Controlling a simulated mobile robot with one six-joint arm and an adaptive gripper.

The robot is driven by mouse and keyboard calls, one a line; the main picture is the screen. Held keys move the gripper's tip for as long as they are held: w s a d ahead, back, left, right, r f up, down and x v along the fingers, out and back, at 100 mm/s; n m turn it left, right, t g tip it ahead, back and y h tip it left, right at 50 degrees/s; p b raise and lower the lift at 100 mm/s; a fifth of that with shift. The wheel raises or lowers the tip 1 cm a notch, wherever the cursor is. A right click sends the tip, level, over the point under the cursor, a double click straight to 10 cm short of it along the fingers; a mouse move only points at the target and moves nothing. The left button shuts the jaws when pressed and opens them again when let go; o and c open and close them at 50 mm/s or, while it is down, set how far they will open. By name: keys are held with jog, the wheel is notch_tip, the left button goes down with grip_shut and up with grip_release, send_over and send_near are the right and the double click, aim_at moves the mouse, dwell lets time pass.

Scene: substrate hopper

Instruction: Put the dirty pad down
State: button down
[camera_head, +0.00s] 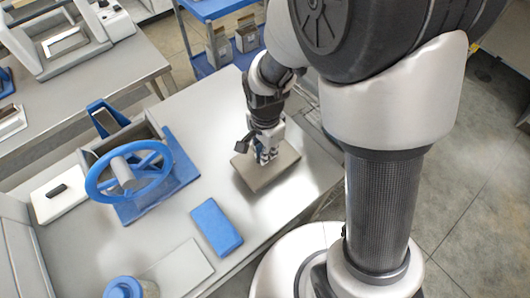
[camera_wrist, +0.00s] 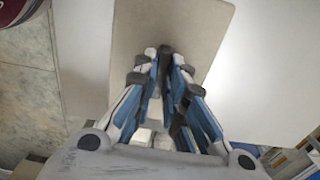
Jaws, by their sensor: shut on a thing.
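A flat grey-brown rectangular slab (camera_head: 262,178) is at the right part of the grey worktop, right under my fingertips. It also fills the upper middle of the wrist view (camera_wrist: 205,30). My gripper (camera_head: 266,153) points down at it with its fingers close together. In the wrist view the fingertips (camera_wrist: 165,62) nearly meet over the slab. They are shut on the dirty pad, but the held part is mostly hidden by the fingers. I cannot tell whether the slab is the pad itself or a mat beneath it, nor whether there is a small gap below the fingertips.
A blue block (camera_head: 216,228) lies on the worktop (camera_head: 118,248), left of the slab. A device with a blue handwheel (camera_head: 130,171) stands on a blue base farther left. A pale flat plate (camera_head: 178,270) and a blue-lidded jar (camera_head: 126,288) are at the front.

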jog(key=shift+f+b, duration=0.7)
jog(key=shift+f, duration=1.35)
jog(key=shift+f, duration=0.2)
jog(key=c, duration=1.7)
grip_release()
jog(key=shift+o, duration=0.2)
jog(key=shift+r, duration=0.2)
notch_tip(320, 180, up, 12)
jog(key=p, duration=0.4)
jog(key=shift+r, duration=0.15)
jog(key=s+d+r+n+t, duration=0.2)
jog(key=s+d+r+n, duration=0.3)
jog(key=r, duration=0.3)
jog(key=s+d+r+n+t, duration=0.2)
jog(key=s+d+r+n, duration=0.4)
jog(key=s+r, duration=0.2)
jog(key=shift+s+r+t, duration=0.3)
jog(key=shift+r, duration=0.05)
